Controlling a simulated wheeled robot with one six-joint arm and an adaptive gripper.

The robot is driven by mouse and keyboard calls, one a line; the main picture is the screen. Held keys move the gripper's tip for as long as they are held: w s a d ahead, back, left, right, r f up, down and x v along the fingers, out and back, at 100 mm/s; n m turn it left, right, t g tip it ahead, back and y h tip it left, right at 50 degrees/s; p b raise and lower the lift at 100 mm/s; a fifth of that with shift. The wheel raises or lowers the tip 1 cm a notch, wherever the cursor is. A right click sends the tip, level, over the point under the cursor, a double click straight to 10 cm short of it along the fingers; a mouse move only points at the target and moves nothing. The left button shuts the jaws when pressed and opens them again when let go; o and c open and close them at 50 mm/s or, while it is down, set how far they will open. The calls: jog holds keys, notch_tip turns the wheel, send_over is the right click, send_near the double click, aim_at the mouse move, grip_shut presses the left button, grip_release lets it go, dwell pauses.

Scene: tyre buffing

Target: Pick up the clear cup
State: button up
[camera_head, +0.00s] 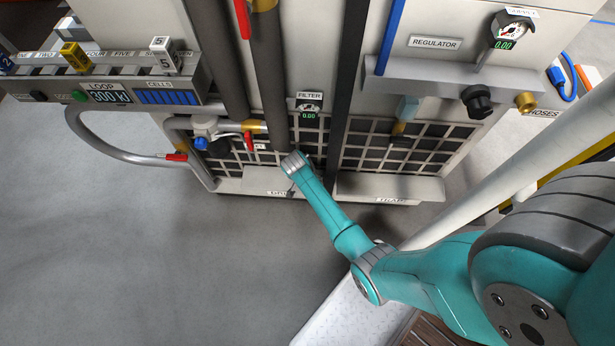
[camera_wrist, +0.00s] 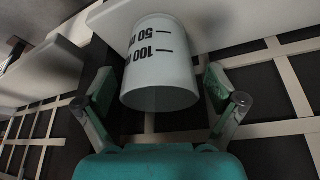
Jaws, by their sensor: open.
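The clear cup (camera_wrist: 160,62) is in the wrist view, a pale, see-through cylinder with dark marks reading 50 and 100, upside down in this picture. Its wide round end faces my gripper. My gripper (camera_wrist: 160,88) is open, with one finger on each side of the cup. A gap shows on the right side; on the left the finger is very close and I cannot tell whether it touches. In the head view my wrist end (camera_head: 296,163) is low against the front of the machine, and I cannot make out the cup there.
A low ledge (camera_head: 260,182) runs along the machine's foot, below a dark grille (camera_head: 375,150). Thick dark pipes (camera_head: 270,70) come down near my wrist. A valve with a red handle (camera_head: 248,141) is to the left. Grey floor (camera_head: 130,230) at left is clear.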

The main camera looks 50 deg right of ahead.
jog(key=shift+d+f, duration=0.25)
jog(key=shift+f, duration=0.4)
jog(key=shift+c, duration=0.2)
jog(key=c, duration=1.2)
jog(key=shift+r, duration=0.1)
jog(key=shift+s+a+r, duration=0.1)
jog(key=shift+a+r, duration=0.1)
jog(key=shift+r, duration=0.15)
notch_tip(320, 180, up, 6)
jog(key=s+a, duration=1.2)
jog(key=a, duration=0.3)
jog(key=shift+a, duration=0.2)
jog(key=shift+r, duration=0.1)
